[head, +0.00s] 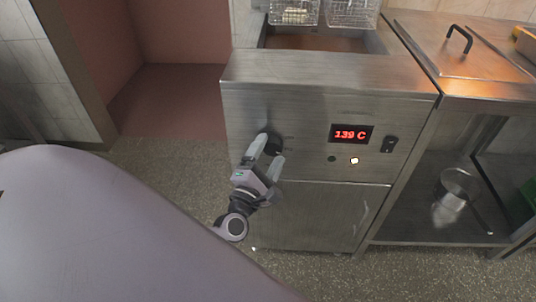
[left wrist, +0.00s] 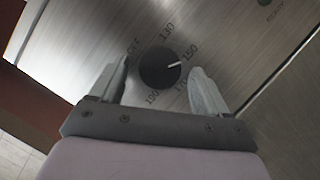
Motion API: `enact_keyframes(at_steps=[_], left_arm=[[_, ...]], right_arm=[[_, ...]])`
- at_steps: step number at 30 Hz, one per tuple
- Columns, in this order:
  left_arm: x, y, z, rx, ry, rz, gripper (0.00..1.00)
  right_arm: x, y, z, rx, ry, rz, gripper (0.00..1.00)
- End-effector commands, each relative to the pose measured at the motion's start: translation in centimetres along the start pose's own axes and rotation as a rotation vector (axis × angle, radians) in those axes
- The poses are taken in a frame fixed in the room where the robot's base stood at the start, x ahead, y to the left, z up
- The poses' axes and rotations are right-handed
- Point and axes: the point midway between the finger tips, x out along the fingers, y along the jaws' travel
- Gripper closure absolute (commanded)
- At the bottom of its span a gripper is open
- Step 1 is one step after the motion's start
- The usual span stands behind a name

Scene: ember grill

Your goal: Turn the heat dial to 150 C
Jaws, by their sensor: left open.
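The heat dial (head: 273,144) is a round black knob on the fryer's steel front, partly hidden by my gripper in the head view. In the left wrist view the dial (left wrist: 158,70) has a white pointer line aimed right and slightly up, close to the printed 150. Labels around it include OFF and 130; the lower ones are partly hidden. My left gripper (head: 267,152) is open, with one finger on either side of the dial and small gaps visible in the wrist view (left wrist: 158,80). The red display (head: 351,134) reads 139 C. My right gripper is out of view.
A lit lamp (head: 354,161) and a dark one (head: 332,158) sit below the display, with a black switch (head: 390,144) to their right. Wire baskets (head: 352,13) stand at the fryer's back. A steel counter with a shelf stands to the right. Floor is open at left.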

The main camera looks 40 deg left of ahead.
Motion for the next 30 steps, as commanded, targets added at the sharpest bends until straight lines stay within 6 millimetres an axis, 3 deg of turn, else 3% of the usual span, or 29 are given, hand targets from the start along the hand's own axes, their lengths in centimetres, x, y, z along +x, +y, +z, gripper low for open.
enact_keyframes(at_steps=[5, 18, 30], left_arm=[[-1.2, -0.1, -0.1, 0.0, 0.001, -0.003, 0.24], [-6.7, 0.0, 0.0, 0.002, 0.0, -0.001, 0.24], [-7.2, 0.0, 0.0, 0.0, 0.0, -0.001, 0.24]], right_arm=[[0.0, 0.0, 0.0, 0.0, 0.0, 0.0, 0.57], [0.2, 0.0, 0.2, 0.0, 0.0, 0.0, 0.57], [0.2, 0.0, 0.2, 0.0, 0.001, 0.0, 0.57]])
